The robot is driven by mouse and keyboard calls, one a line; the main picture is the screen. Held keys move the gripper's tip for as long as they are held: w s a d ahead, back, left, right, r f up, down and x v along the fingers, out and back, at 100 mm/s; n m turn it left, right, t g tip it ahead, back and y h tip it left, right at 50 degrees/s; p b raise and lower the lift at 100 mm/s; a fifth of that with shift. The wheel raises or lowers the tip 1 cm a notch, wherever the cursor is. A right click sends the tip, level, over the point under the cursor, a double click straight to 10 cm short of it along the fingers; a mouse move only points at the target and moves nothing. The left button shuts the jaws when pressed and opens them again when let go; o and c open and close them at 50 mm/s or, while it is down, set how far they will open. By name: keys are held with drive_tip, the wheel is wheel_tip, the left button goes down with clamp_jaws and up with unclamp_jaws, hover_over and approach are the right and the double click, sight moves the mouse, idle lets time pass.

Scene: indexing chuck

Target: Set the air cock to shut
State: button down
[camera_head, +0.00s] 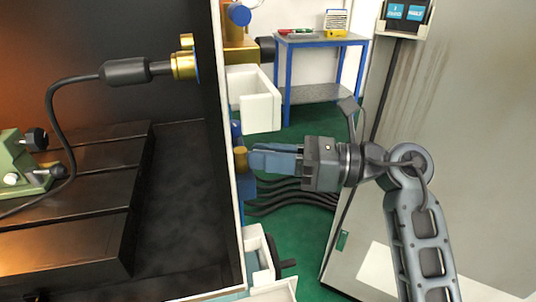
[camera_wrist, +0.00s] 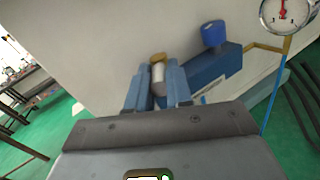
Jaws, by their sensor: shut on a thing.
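My gripper (camera_head: 262,158) reaches left to the outer side of the machine wall. In the wrist view, its two blue fingers (camera_wrist: 157,88) close around a short grey, brass-topped piece (camera_wrist: 157,68), seemingly the air cock's handle. Brass also shows at the fingertips in the head view (camera_head: 240,158). A blue fitting body (camera_wrist: 212,72) with a blue knob (camera_wrist: 213,34) sits just right of the fingers in the wrist view. The fingers hide the cock's lower part, and I cannot tell its setting.
A round gauge (camera_wrist: 284,14) and brass pipe (camera_wrist: 262,47) lie right of the fitting. Black hoses (camera_head: 295,190) run below my gripper. A white bin (camera_head: 253,98) is behind it, and a blue-framed table (camera_head: 318,92) stands at the back. A grey cabinet (camera_head: 450,120) is to the right.

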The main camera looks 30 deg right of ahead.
sight(243, 157)
drive_tip(key=shift+s, duration=0.1)
drive_tip(key=m+t+h+p, duration=0.1)
drive_tip(key=h+p, duration=0.1)
drive_tip(key=p, duration=0.1)
drive_tip(key=a+m+t+h+p, duration=0.1)
drive_tip(key=m+t+h+p, duration=0.1)
drive_tip(key=s+m+t+h+p, duration=0.1)
drive_tip(key=m+h+p, duration=0.1)
drive_tip(key=p, duration=0.1)
drive_tip(key=shift+a+r+t+p, duration=0.3)
drive_tip(key=shift+r+p, duration=0.05)
drive_tip(key=shift+r, duration=0.05)
drive_tip(key=m+h+p, duration=0.1)
drive_tip(key=h+p, duration=0.1)
drive_tip(key=p, duration=0.1)
drive_tip(key=a+m+t+h+p, duration=0.1)
drive_tip(key=h+p, duration=0.1)
drive_tip(key=p, duration=0.2)
drive_tip(key=shift+s+m, duration=0.15)
drive_tip(key=shift+m, duration=0.15)
drive_tip(key=shift+a+f+m+h+p, duration=0.15)
drive_tip(key=shift+f+m+h+p, duration=0.15)
drive_tip(key=shift+m+h+p, duration=0.6)
drive_tip(key=shift+h+p, duration=0.3)
drive_tip(key=shift+p, duration=0.15)
drive_tip(key=c, duration=1)
unclamp_jaws()
drive_tip(key=shift+a+f, duration=0.1)
drive_tip(key=shift+c, duration=0.2)
